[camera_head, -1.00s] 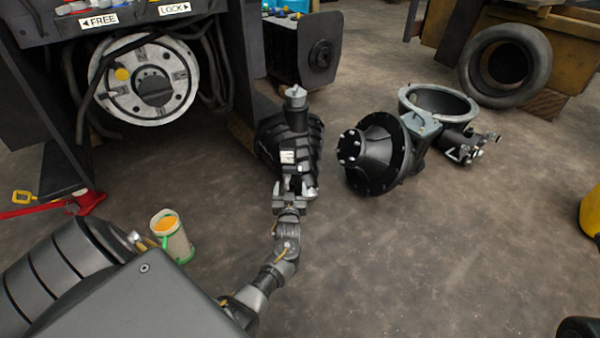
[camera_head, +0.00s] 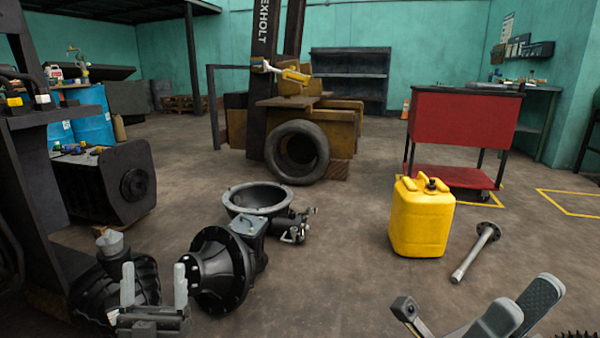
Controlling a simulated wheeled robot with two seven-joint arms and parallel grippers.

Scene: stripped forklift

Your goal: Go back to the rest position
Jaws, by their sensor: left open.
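My left gripper (camera_head: 154,276) is at the lower left of the head view. Its two grey fingers point up and stand apart, with nothing seen between them. Behind it is a black ribbed housing (camera_head: 92,291) with a grey cap, partly hidden by the gripper. A black flanged axle housing (camera_head: 213,273) lies on the floor just right of the gripper. I cannot tell whether the gripper touches either one.
A yellow canister (camera_head: 421,219) and a metal shaft (camera_head: 475,252) stand and lie at the right. A tyre (camera_head: 297,153) and red cart (camera_head: 465,130) are farther back. The floor in the lower middle is clear.

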